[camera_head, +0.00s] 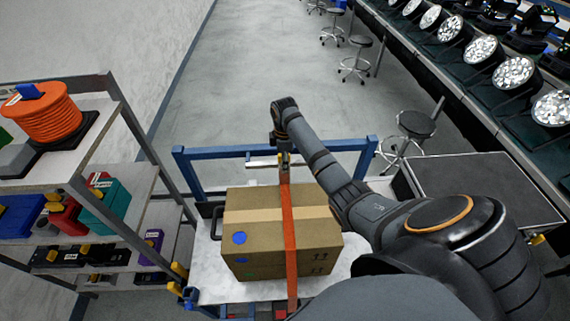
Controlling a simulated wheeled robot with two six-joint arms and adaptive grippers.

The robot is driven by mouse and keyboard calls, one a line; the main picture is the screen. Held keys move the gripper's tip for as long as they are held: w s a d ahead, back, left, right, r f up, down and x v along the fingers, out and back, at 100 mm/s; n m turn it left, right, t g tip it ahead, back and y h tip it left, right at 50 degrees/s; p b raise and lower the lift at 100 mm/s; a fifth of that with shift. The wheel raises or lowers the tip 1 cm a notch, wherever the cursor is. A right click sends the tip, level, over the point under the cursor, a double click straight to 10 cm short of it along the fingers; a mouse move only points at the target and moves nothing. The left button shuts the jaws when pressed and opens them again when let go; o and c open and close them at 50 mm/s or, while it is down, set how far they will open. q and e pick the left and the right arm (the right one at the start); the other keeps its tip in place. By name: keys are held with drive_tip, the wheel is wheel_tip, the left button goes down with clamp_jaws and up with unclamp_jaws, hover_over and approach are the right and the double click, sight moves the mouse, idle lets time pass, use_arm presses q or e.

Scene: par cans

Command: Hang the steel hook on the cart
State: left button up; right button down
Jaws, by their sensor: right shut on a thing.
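The cart has a blue frame (205,153) and a pale deck, and stands in the lower middle. An orange strap (289,230) runs over the box from front to back. My right gripper (283,152) is at the strap's far end, by the cart's far blue rail. It is shut on the small steel hook (285,160), which is mostly hidden. I cannot tell whether the hook touches the rail. My left gripper is out of view.
Shelves at the left hold an orange cable reel (42,115) and several tool cases. A dark-topped table (480,185) stands right of the cart. Stools (415,125) and a bench of par cans (480,48) line the right. The floor beyond the cart is clear.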

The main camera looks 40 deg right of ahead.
drive_tip(key=w+d, duration=0.2)
drive_tip(key=w, duration=0.1)
drive_tip(key=shift+w, duration=0.25)
drive_tip(key=shift+w+d+f+b, duration=0.1)
drive_tip(key=shift+f+b, duration=0.95)
drive_tip(key=shift+f, duration=0.95)
drive_tip(key=c, duration=0.7)
unclamp_jaws()
drive_tip(key=shift+o, duration=0.2)
drive_tip(key=shift+r, duration=0.1)
wheel_tip(320, 180, up, 12)
